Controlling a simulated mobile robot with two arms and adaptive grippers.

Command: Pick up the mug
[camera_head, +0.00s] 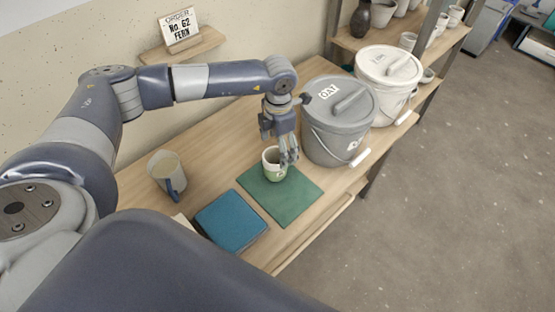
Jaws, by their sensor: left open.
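A small white and green mug (271,168) stands upright on the green mat (295,204) on the wooden table. My left gripper (289,156) is open, pointing down at the mug's right side. Its fingers overlap the mug in the picture, and I cannot tell whether they touch it. My right gripper is not in view.
A grey lidded bucket (338,137) stands close right of my left gripper, with a white lidded bucket (389,96) behind it. A teal square (231,220) lies left of the mat. A sign (180,27) stands on a wall shelf. Free table lies between the mugs.

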